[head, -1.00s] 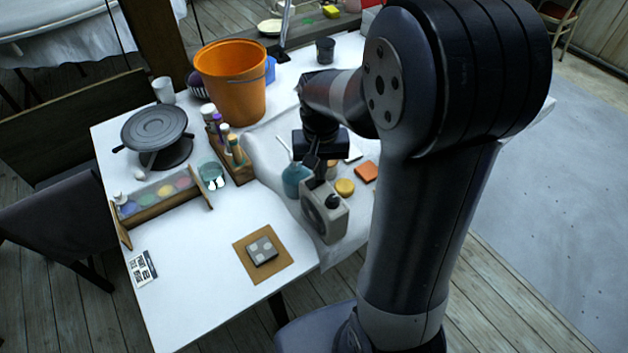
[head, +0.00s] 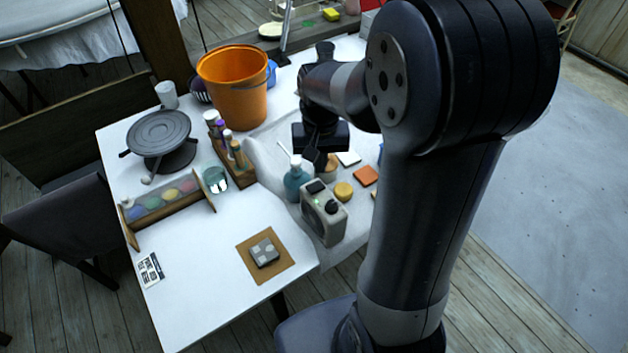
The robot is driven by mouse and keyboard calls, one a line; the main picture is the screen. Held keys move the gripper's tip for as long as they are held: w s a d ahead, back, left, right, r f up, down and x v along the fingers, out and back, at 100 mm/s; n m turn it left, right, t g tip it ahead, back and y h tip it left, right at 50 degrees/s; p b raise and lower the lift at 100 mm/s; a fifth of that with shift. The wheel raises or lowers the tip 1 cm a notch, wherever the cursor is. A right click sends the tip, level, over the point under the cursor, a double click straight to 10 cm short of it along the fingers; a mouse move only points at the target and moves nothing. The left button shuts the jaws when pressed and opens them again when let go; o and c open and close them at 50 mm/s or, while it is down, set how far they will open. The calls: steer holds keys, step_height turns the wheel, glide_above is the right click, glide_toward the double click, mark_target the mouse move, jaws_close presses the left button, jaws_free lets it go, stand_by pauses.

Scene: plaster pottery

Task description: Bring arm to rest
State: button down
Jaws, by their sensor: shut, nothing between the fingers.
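My gripper (head: 318,160) is in the head view, at the end of my arm. The grey-beige box (head: 324,216) with a black knob stands upright on the white cloth. The teal bottle (head: 296,184) stands behind it to the left. My arm hides part of the table's right side.
The white table (head: 210,262) bears an orange bucket (head: 234,88), a dark turntable (head: 160,138), a paint rack (head: 166,202), a bottle holder (head: 232,166) and a brown mat (head: 246,248) with a grey tile (head: 264,252). Open floor (head: 560,200) lies at the right.

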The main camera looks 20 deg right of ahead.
step_height(320, 180, up, 2)
steer(key=shift+r+p, duration=0.1)
steer(key=shift+p, duration=0.5)
steer(key=shift+f, duration=0.2)
